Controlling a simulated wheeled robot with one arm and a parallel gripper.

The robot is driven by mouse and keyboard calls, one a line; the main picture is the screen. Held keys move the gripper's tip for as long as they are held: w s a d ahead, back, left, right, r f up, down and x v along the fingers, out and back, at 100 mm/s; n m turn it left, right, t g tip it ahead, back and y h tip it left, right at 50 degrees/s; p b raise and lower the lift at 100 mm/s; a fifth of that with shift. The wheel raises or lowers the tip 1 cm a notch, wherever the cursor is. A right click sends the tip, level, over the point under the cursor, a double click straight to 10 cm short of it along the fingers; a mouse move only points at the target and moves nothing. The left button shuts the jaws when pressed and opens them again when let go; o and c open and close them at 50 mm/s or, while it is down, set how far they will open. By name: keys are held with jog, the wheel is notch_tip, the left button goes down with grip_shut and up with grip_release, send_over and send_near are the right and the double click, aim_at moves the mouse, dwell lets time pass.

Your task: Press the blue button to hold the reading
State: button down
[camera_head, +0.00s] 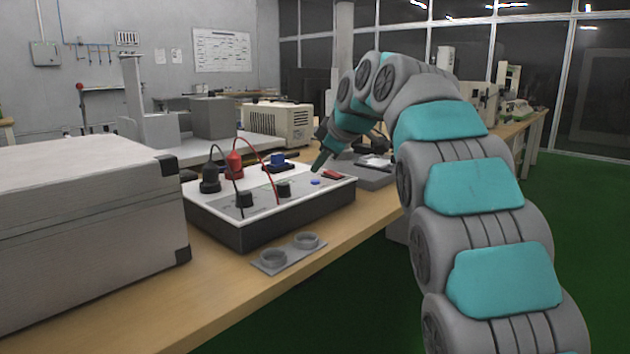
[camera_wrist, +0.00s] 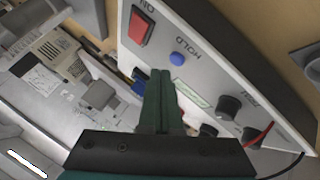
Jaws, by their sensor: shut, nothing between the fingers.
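The blue button (camera_head: 315,182) is a small round cap on the white top panel of a dark-sided instrument box (camera_head: 290,225) on the bench. In the wrist view the blue button (camera_wrist: 178,59) lies beside the printed word HOLD, beyond my fingertips. My gripper (camera_head: 318,168) is shut and empty. It points down above the panel, close to the button. In the wrist view the gripper (camera_wrist: 162,75) shows its dark green fingers together, apart from the button in the picture. The exact height above the panel is hard to tell.
A red switch (camera_wrist: 141,26) marked ON is beside the button. A grey case (camera_head: 85,230) stands left; a two-ring holder (camera_head: 290,255) lies in front.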

jog(key=shift+f, duration=0.1)
jog(key=shift+f+b, duration=0.35)
jog(key=shift+b, duration=0.25)
jog(key=shift+f+b, duration=0.4)
jog(key=shift+b, duration=0.05)
dwell(0.7)
jog(key=shift+r, duration=0.1)
jog(key=shift+r+p, duration=0.55)
jog(key=shift+r, duration=0.2)
notch_tip(320, 180, up, 6)
jog(key=p, duration=0.4)
dwell(0.4)
